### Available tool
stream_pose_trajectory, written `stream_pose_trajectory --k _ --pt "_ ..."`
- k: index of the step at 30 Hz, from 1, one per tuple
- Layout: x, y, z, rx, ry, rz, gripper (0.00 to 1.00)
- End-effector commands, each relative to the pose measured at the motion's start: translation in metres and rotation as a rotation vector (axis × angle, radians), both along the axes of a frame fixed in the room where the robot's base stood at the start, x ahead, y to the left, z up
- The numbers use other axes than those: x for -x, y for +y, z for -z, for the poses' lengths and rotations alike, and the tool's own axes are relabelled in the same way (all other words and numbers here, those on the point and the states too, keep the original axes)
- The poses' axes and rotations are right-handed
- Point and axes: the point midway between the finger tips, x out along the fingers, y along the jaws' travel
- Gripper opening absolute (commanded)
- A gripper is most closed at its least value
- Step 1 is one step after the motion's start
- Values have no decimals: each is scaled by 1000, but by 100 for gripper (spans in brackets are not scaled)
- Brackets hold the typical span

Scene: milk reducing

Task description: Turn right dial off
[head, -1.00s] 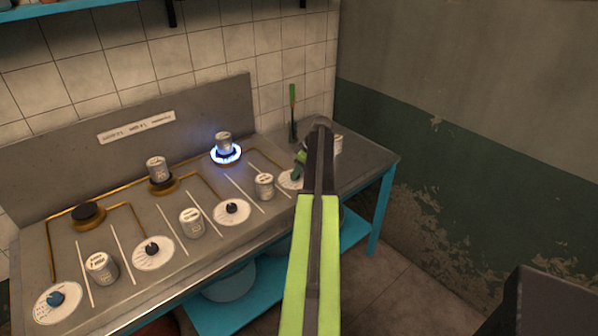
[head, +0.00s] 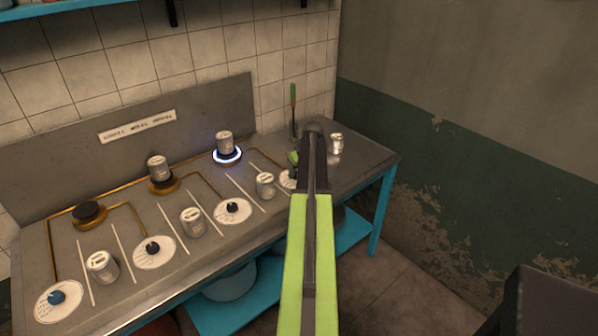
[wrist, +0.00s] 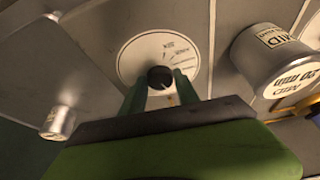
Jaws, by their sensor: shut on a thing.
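The right dial is a black knob (wrist: 160,76) on a round white marked plate (wrist: 140,50) in the wrist view. My gripper (wrist: 160,86) has its two green fingers on either side of this knob, shut on it. In the head view my arm covers the knob, and only the left edge of its plate (head: 286,180) shows. My gripper (head: 293,160) is partly hidden there too. The right burner (head: 227,156) has a glowing blue-white ring, with a can (head: 224,140) on it.
The middle burner (head: 163,185) holds a can (head: 157,167); the left burner (head: 88,213) is bare. Labelled cans (head: 265,185) stand between the dials. A small can (head: 337,143) stands right of my arm. A green-handled tool (head: 293,100) stands behind it.

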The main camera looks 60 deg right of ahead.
Motion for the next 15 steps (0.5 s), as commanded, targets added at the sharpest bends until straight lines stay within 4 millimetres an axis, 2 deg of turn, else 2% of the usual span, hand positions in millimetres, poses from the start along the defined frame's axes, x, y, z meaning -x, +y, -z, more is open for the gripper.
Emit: stream_pose_trajectory --k 6,15 --pt "-1 2 0 1 0 156 0" --pt "-2 2 0 2 -1 292 0"
